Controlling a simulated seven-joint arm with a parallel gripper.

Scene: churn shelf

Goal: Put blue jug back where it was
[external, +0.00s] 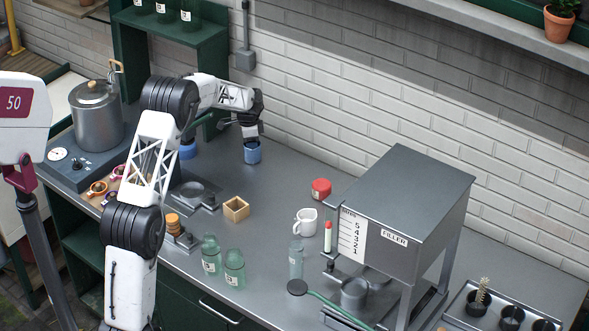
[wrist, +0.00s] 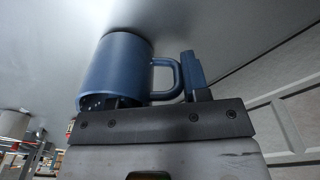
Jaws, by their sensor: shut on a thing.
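The blue jug (external: 253,154) is at the back of the grey counter, near the brick wall, directly under my gripper (external: 252,139). In the wrist view the blue jug (wrist: 117,68) shows its round body and its handle on the right. My gripper (wrist: 150,92) is shut on the jug, with one finger beyond the handle and the other mostly hidden by the body. The jug is on or very close to the counter; I cannot tell if it touches. A second blue object (external: 187,150) stands to its left, partly hidden by my arm.
A steel pot (external: 97,122) stands at the left. A small wooden box (external: 236,209), a white mug (external: 306,222), a red container (external: 321,189) and green jars (external: 211,256) are nearer the middle. The filler machine (external: 405,215) blocks the right. Counter around the jug is clear on its right.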

